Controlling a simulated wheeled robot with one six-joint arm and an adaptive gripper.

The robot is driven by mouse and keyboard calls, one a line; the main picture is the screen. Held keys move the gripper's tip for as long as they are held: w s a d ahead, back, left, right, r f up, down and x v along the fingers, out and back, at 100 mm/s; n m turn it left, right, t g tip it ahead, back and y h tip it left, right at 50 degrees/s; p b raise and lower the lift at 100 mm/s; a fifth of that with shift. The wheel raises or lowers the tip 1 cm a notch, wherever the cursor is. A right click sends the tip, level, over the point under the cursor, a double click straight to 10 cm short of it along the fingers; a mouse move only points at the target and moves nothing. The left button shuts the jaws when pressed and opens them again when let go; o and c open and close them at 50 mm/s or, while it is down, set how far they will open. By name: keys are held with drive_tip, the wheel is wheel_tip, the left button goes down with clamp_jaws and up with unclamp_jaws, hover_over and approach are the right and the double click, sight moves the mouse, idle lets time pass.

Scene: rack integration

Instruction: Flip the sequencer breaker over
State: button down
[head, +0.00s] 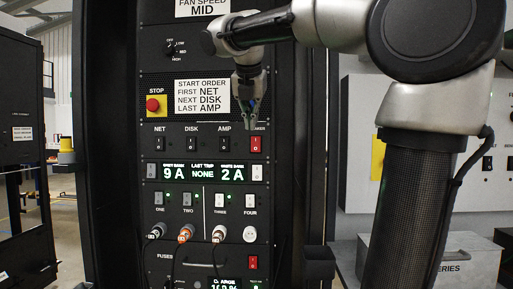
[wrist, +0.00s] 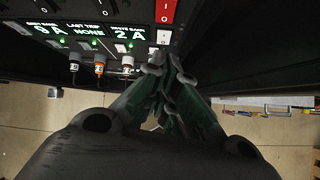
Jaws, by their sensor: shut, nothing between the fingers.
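The sequencer breaker (head: 256,144) is a red rocker at the right end of the NET, DISK, AMP row, under a label partly hidden by my gripper. It also shows at the top of the wrist view (wrist: 166,11), with white marks on its face. Which way it is tipped is hard to tell. My gripper (head: 250,122) is shut and empty. It points down in front of the panel, just above the breaker in the head view. In the wrist view its fingertips (wrist: 167,68) are close together, apart from the red rocker.
Black NET, DISK and AMP rockers (head: 192,144) sit left of the breaker. A readout (head: 203,173) shows 9 A, NONE, 2 A. Below are white switches (head: 220,201), plugged cables (head: 186,234) and another red rocker (head: 253,262). A red stop button (head: 153,104) is upper left.

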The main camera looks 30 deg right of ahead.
sight(255, 145)
drive_tip(key=shift+s+f+n, duration=0.1)
drive_tip(key=shift+s+n, duration=0.05)
drive_tip(key=shift+n, duration=0.95)
drive_tip(key=x, duration=0.8)
drive_tip(key=w+d+r+x, duration=0.1)
drive_tip(key=x, duration=0.2)
drive_tip(key=shift+w+d+f, duration=0.1)
drive_tip(key=shift+w+f, duration=0.15)
drive_tip(key=shift+f, duration=0.05)
drive_tip(key=shift+w+d, duration=0.45)
drive_tip(key=shift+w, duration=0.2)
drive_tip(key=shift+f, duration=0.1)
drive_tip(key=shift+w+d+f, duration=0.1)
drive_tip(key=shift+d+f, duration=0.05)
drive_tip(key=shift+w, duration=0.1)
drive_tip(key=shift+r, duration=0.25)
